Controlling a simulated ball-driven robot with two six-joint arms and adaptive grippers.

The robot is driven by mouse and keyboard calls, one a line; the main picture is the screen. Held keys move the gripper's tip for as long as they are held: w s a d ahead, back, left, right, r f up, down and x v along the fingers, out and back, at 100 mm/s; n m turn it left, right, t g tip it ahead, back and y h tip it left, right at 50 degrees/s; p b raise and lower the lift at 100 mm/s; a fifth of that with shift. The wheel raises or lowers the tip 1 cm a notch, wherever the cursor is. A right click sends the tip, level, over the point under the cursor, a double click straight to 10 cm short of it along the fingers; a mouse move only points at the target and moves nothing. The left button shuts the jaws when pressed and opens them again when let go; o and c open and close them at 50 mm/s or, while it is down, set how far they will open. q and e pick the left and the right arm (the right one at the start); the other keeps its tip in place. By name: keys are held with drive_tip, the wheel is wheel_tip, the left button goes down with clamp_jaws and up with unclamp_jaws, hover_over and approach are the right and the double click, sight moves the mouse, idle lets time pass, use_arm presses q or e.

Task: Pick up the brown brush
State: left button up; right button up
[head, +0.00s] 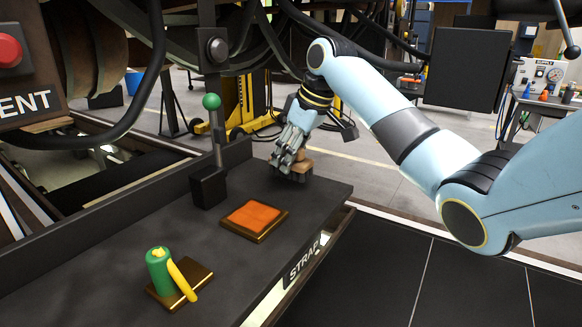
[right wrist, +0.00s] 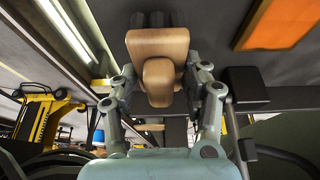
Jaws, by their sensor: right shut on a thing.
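The brown brush (head: 303,162) is at the far right end of the dark bench top, with its dark bristles downward. My right gripper (head: 288,160) is shut on it, reaching down from above. In the right wrist view the tan brush body (right wrist: 158,50) lies between the two fingers of the gripper (right wrist: 160,88). In the head view the fingers partly cover the brush, and I cannot tell whether its bristles touch the bench. My left gripper is not in view.
On the bench (head: 110,235) are an orange pad in a wooden frame (head: 254,217), a green cylinder with a yellow handle (head: 160,272) on a small board, and an upright lever with a green knob (head: 212,102). Railcar wheels and cables are behind.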

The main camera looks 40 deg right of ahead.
drive_tip(key=s+d+r+b, duration=0.1)
drive_tip(key=s+d+r, duration=0.1)
drive_tip(key=s+r, duration=0.6)
drive_tip(key=shift+s+d, duration=0.35)
drive_tip(key=shift+s, duration=1.35)
